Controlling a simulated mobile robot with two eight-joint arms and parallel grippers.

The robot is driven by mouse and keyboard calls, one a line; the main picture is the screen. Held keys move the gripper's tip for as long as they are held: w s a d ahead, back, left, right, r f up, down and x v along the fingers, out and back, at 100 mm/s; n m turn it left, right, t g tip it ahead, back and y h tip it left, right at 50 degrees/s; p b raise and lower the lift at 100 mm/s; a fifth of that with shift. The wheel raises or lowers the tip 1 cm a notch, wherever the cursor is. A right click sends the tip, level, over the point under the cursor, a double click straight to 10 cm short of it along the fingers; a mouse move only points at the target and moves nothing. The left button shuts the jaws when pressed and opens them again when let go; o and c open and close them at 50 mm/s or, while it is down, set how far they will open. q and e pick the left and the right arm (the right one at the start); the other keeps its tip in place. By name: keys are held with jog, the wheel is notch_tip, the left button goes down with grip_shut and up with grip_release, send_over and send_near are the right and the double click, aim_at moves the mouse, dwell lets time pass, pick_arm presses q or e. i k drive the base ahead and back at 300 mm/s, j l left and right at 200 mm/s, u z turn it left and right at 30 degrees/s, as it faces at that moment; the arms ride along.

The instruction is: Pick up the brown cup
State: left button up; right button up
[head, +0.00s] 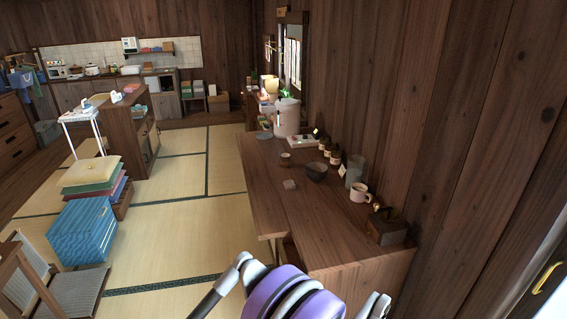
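A small brown cup (285,159) stands upright on the wooden table (290,225), toward its far half and left of a dark bowl (317,171). The cup is small in the head view, and nothing covers it. Parts of my own arm, purple and grey, rise at the bottom edge of the head view, in front of the table's near end. I can make out no fingertips of either gripper in this view.
A small block (289,184), a grey glass (354,171), a cream mug (359,192) and a dark box (385,228) are on the table. Bottles (335,156) line its wall side. Tatami floor (190,235) is clear left of the table.

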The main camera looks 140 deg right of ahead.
aim_at(285, 160)
jog(key=z, duration=4.6)
